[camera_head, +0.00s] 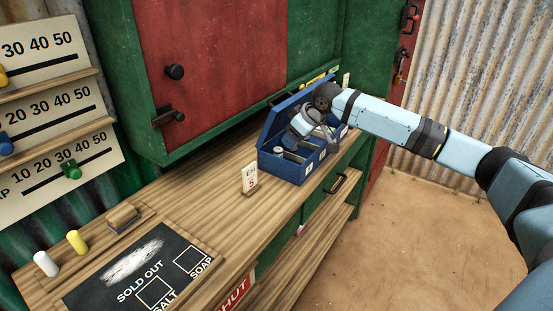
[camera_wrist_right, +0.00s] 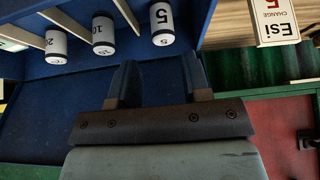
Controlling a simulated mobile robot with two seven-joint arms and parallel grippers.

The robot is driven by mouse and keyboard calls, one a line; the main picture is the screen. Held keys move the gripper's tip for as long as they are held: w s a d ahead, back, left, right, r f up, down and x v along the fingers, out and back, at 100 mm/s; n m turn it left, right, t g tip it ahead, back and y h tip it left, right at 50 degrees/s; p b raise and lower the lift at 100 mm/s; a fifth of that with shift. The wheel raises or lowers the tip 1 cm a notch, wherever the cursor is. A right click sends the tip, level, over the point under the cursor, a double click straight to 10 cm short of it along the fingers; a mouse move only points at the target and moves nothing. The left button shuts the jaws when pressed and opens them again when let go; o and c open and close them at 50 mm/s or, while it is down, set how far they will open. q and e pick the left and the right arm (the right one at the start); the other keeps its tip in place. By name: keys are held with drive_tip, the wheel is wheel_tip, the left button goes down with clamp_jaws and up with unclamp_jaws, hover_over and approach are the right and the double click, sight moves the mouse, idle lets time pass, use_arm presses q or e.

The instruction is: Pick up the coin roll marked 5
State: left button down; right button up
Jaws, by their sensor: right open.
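The coin roll marked 5 (camera_wrist_right: 162,22) is a white cylinder with a black 5, in a compartment of the blue cash box at the top of the right wrist view. A white roll (camera_head: 278,151) shows in the nearest compartment in the head view; its marking is too small to read. My right gripper (camera_wrist_right: 160,72) is open and empty. Its fingertips are just short of the roll marked 5 in the right wrist view, apart from it. In the head view my right gripper (camera_head: 316,127) is over the open blue box (camera_head: 312,172). My left gripper is not in view.
Rolls marked 10 (camera_wrist_right: 103,36) and 20 (camera_wrist_right: 56,46) lie in neighbouring compartments, split by thin dividers. The box's raised lid (camera_head: 268,128) stands behind. A small "5" card (camera_head: 249,179) stands beside the box.

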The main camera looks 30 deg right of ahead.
sight(280, 150)
drive_tip(key=b+x, duration=0.1)
drive_tip(key=x, duration=0.7)
drive_tip(key=shift+w+a, duration=0.15)
drive_tip(key=shift+a, duration=0.05)
drive_tip(key=shift+r, duration=0.1)
drive_tip(key=c, duration=0.8)
drive_tip(key=shift+r, duration=0.1)
clamp_jaws()
